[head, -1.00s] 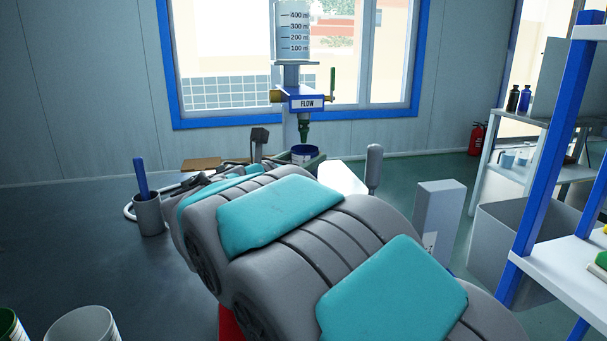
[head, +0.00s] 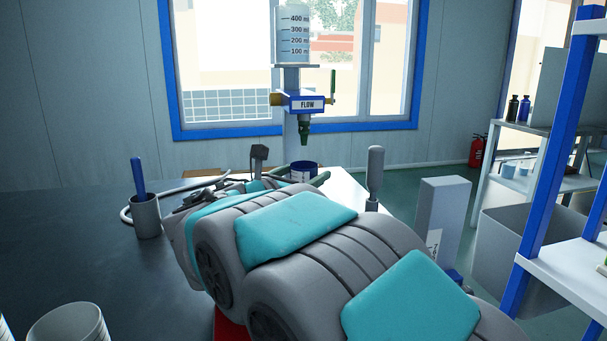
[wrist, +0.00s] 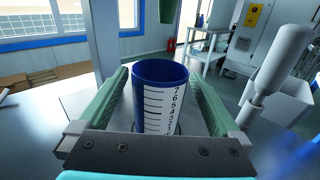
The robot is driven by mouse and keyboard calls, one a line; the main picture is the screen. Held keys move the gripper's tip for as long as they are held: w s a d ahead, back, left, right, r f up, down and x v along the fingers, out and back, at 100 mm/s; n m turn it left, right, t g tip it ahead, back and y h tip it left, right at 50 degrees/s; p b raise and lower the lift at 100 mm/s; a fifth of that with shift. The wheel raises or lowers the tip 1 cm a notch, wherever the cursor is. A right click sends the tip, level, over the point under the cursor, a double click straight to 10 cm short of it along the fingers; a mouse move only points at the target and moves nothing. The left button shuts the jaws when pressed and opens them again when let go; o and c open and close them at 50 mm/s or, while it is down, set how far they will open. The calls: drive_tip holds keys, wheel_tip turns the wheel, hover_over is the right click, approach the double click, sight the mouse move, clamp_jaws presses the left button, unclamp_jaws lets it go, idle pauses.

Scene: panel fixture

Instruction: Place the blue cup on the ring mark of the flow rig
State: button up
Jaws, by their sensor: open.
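The blue cup (wrist: 160,78), with a white numbered scale, stands upright between the green fingers of my gripper (wrist: 161,76) in the wrist view. The fingers are open, one on each side, with a small gap at least on the left. The cup (head: 304,171) also shows in the head view, below the green nozzle of the flow rig (head: 306,103). It appears to rest on the rig's white plate (wrist: 82,103). A dark arc, perhaps the ring mark, shows at its base; most of the mark is hidden. My arm hides the cup's lower part in the head view.
A grey upright handle (head: 375,175) stands right of the cup. A grey pot with a blue stick (head: 146,215) is on the left. A blue-posted shelf (head: 560,150) and grey bin (head: 510,250) stand at right.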

drive_tip(key=shift+r, duration=0.1)
drive_tip(key=shift+s+a+r, duration=0.1)
drive_tip(key=shift+s, duration=0.05)
drive_tip(key=v, duration=0.7)
drive_tip(key=shift+a, duration=0.1)
